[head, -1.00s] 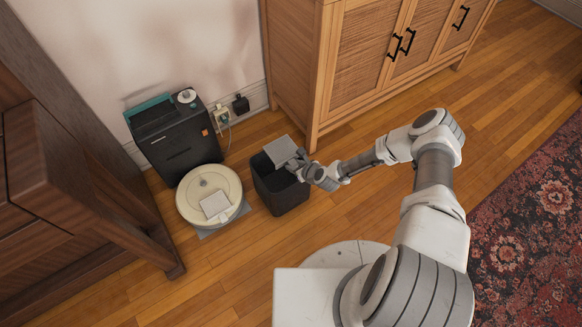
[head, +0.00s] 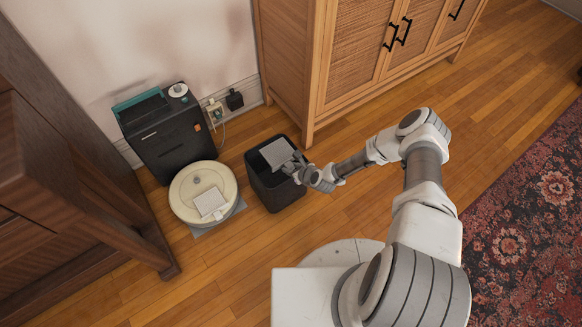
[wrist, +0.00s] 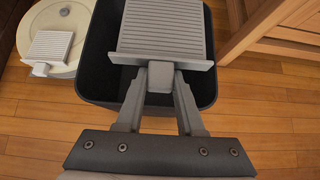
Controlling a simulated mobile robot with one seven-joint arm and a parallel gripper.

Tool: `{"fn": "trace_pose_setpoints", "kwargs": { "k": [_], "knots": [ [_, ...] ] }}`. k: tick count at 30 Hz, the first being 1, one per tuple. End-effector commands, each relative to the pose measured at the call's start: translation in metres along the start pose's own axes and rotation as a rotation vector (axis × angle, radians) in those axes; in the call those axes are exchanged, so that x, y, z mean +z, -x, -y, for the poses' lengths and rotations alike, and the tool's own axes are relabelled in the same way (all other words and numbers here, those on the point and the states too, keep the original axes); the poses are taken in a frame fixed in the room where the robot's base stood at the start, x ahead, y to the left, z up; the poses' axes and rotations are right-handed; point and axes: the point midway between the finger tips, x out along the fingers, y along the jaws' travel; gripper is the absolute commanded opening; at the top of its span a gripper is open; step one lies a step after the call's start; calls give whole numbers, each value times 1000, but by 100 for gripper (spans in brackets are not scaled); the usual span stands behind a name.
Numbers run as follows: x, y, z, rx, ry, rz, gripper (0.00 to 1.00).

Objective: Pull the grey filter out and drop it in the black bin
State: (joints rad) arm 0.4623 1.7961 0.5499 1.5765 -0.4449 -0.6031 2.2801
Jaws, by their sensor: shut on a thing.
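The grey filter (head: 277,153), a ribbed flat panel with a small tab, is in my gripper (head: 294,167). In the wrist view, my gripper (wrist: 160,82) is shut on the tab, and the ribbed panel (wrist: 166,28) reaches away from it. The black bin (head: 272,192) stands on the floor under the filter. The panel is over the bin's open mouth, and the bin's dark rim (wrist: 98,50) shows around it in the wrist view. How high the filter is above the rim is hard to tell.
A round cream robot vacuum (head: 190,208) sits left of the bin with a pale ribbed panel (head: 210,202) on top. A black dock (head: 170,145) stands behind it. A wooden cabinet (head: 345,70) is behind right. A dark wooden piece (head: 60,170) is at left.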

Motion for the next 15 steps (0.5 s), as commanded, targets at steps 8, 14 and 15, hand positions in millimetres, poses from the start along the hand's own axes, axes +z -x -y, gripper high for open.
{"fn": "trace_pose_setpoints", "kwargs": {
  "k": [8, 14, 15],
  "knots": [
    [0, 0, 0, 0, -1, 0, 72],
    [0, 0, 0, 0, -1, 0, 72],
    [0, 1, 0, 0, -1, 0, 72]
  ]
}}
